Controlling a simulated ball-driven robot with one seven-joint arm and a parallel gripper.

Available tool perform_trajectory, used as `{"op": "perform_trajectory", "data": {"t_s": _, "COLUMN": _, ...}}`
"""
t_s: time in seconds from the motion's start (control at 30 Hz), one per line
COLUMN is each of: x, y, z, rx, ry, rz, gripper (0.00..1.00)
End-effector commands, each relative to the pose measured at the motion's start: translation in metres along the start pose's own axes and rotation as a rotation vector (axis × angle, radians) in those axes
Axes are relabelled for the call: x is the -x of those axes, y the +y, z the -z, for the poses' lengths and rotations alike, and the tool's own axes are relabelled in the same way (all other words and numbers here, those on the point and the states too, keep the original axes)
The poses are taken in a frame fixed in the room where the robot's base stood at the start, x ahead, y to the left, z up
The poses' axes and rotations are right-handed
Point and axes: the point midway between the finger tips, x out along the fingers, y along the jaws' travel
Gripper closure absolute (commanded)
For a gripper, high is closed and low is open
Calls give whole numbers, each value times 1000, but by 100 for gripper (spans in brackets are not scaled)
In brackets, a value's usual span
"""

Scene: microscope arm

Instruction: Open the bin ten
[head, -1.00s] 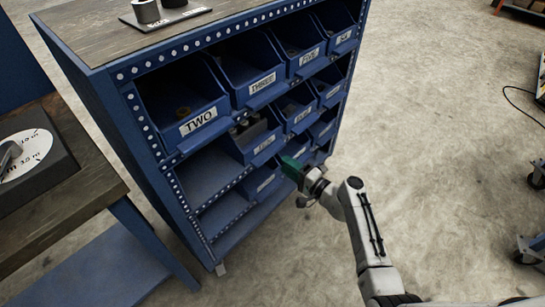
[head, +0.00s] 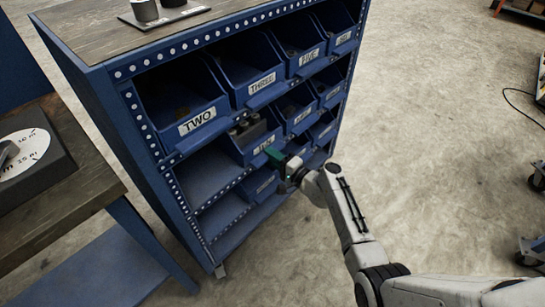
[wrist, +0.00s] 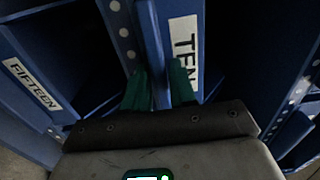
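Bin ten is a blue bin with a white TEN label (wrist: 185,55) in the wrist view. In the head view I take it to be the middle-row bin (head: 263,146) at the left, holding grey cylindrical parts. My gripper (head: 284,160) is at the right front edge of this bin. In the wrist view its green fingers (wrist: 160,88) stand on either side of a thin blue wall beside the label. The right finger overlaps the label's edge. I cannot tell whether the fingers press on the wall.
Bin fifteen (wrist: 33,84) lies to the left in the wrist view. Bin two (head: 198,122) and bin three (head: 263,84) sit in the top row. Empty shelf space (head: 205,175) is left of bin ten. A wooden-topped bench (head: 75,190) stands at left.

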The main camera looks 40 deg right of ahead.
Motion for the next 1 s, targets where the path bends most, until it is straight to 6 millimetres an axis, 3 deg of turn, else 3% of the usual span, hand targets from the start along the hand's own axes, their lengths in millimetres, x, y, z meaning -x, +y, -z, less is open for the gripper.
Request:
{"op": "perform_trajectory", "data": {"t_s": 0.27, "x": 0, "y": 0, "z": 0, "rx": 0, "ry": 0, "rz": 0, "gripper": 100}}
{"op": "perform_trajectory", "data": {"t_s": 0.77, "x": 3, "y": 1, "z": 0, "rx": -1, "ry": 1, "rz": -1, "gripper": 100}}
{"op": "perform_trajectory", "data": {"t_s": 1.0, "x": 32, "y": 0, "z": 0, "rx": 0, "ry": 3, "rz": -2, "gripper": 100}}
